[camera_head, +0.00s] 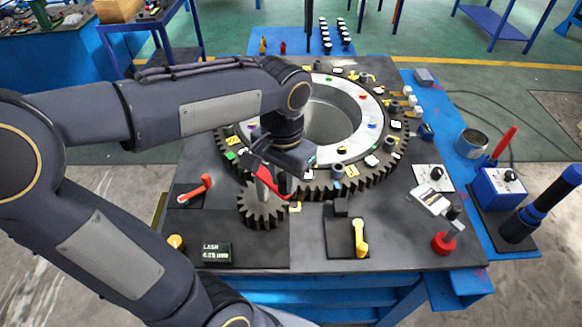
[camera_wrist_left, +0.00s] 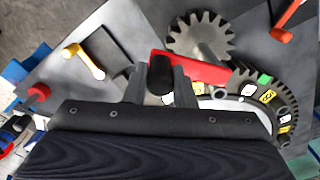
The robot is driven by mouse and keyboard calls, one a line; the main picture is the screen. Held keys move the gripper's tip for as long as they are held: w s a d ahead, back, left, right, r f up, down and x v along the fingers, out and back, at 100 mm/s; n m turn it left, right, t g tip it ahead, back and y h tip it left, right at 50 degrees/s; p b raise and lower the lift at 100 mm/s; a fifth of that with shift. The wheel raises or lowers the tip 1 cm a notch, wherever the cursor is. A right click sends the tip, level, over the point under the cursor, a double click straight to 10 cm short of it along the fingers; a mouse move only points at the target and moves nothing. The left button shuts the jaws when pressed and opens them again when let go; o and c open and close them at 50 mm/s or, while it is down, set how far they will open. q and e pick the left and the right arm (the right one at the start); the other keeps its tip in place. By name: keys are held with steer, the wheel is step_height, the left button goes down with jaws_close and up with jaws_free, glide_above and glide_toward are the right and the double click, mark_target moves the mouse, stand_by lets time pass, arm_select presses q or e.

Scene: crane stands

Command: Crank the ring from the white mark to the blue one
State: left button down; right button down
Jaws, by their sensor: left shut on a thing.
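The large toothed ring (camera_head: 318,120) lies flat on the dark plate, with white, blue, red, yellow and green marks on its top. A small pinion gear (camera_head: 262,208) sits at its near left edge and also shows in the left wrist view (camera_wrist_left: 200,38). A red crank arm (camera_wrist_left: 205,68) extends over the pinion's shaft and carries a black handle (camera_wrist_left: 160,76). My left gripper (camera_wrist_left: 158,88) is shut on this handle, one finger on each side. In the head view, my wrist covers part of the ring's left side. I cannot tell which mark is at the reference point. My right gripper is not in view.
A red-orange lever (camera_head: 196,187) lies left of the pinion. A red knob (camera_head: 443,243), blue box (camera_head: 498,186) and metal cup (camera_head: 471,142) are at the right.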

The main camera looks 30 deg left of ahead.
arm_select(q)
steer(key=shift+s+a+m+p, duration=0.15)
steer(key=shift+s+a+m, duration=0.55)
steer(key=shift+m, duration=0.65)
steer(key=shift+s+a+m+p, duration=0.1)
steer(key=shift+s+a+m, duration=0.35)
steer(key=shift+s+m, duration=0.7)
steer(key=shift+s+a+m+p, duration=0.15)
steer(key=shift+s+a+m, duration=0.4)
steer(key=shift+m, duration=1.05)
steer(key=c, duration=1.2)
jaws_free()
steer(key=shift+w+r, duration=0.1)
step_height(320, 180, up, 8)
